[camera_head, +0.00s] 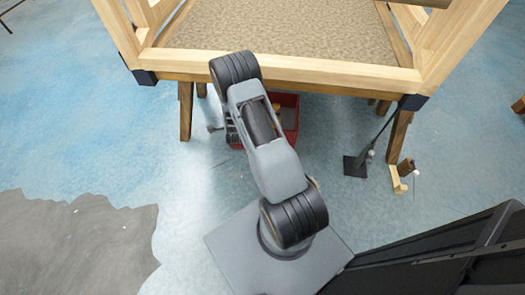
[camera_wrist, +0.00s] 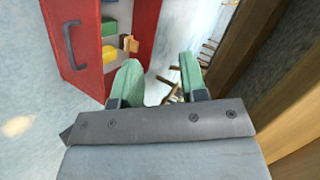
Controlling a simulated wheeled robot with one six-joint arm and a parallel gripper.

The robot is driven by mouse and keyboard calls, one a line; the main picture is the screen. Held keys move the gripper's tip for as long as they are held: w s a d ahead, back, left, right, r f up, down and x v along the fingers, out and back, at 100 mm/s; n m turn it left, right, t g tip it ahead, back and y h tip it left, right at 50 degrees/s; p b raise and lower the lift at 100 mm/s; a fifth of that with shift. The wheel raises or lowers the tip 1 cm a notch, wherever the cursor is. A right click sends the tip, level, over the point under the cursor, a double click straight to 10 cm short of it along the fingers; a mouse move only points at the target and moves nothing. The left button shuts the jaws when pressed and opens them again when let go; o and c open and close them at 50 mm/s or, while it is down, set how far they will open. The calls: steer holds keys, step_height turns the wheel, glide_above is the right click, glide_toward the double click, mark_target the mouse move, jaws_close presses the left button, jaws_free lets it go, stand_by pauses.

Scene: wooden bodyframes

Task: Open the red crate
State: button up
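The red crate (camera_head: 291,108) sits on the floor under the front beam of the wooden frame, partly hidden behind my arm. In the wrist view the red crate (camera_wrist: 88,75) is at the upper left, with a dark handle (camera_wrist: 72,45) on its near face. Blue, green and yellow pieces (camera_wrist: 109,40) show between its red walls. My gripper (camera_wrist: 160,62) has two green fingertips set apart, with nothing between them. It is open, to the right of the handle and apart from it. In the head view my gripper is mostly hidden by the arm.
The wooden frame (camera_head: 290,69) stands on legs over the crate, holding a tan speckled panel (camera_head: 275,30). A dark stand (camera_head: 356,165) and a small wooden piece (camera_head: 399,183) are on the right. Blue floor (camera_head: 80,110) is clear on the left.

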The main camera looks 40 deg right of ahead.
steer(key=s+d+f+m+h+b, duration=0.2)
steer(key=s+f+m+h+b, duration=0.3)
steer(key=f, duration=0.7)
steer(key=s+d+f+m+b, duration=0.1)
steer(key=s+d+f+b, duration=0.35)
steer(key=f, duration=0.85)
steer(key=shift+t, duration=0.4)
steer(key=shift+b+x, duration=2.2)
steer(key=shift+x, duration=3.25)
jaws_close()
steer(key=shift+a, duration=0.15)
